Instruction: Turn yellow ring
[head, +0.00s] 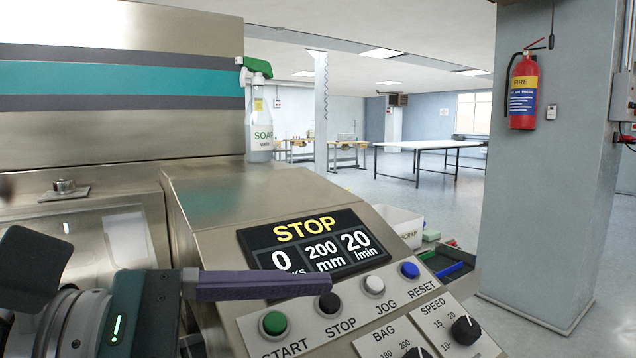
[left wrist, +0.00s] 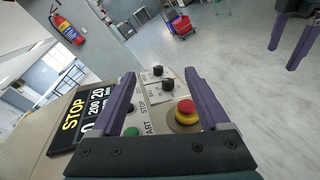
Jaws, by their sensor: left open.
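A red mushroom button (left wrist: 185,107) sits on the control panel in the left wrist view. A yellow ring (left wrist: 186,119) shows in part under its red cap, above a brownish round base. The button is not visible in the head view. My left gripper (left wrist: 160,76) is open and empty, its two purple fingers spread over the panel, with the button close to the right finger. My right gripper (left wrist: 282,58) shows at the top right of the left wrist view, fingers apart, holding nothing visible.
The sloped panel carries a display (head: 315,243), a green START button (head: 274,322), other buttons and black knobs (head: 465,330). A soap spray bottle (head: 261,125) stands on the machine. A white bin (head: 398,225) is behind the panel. Open floor lies beyond.

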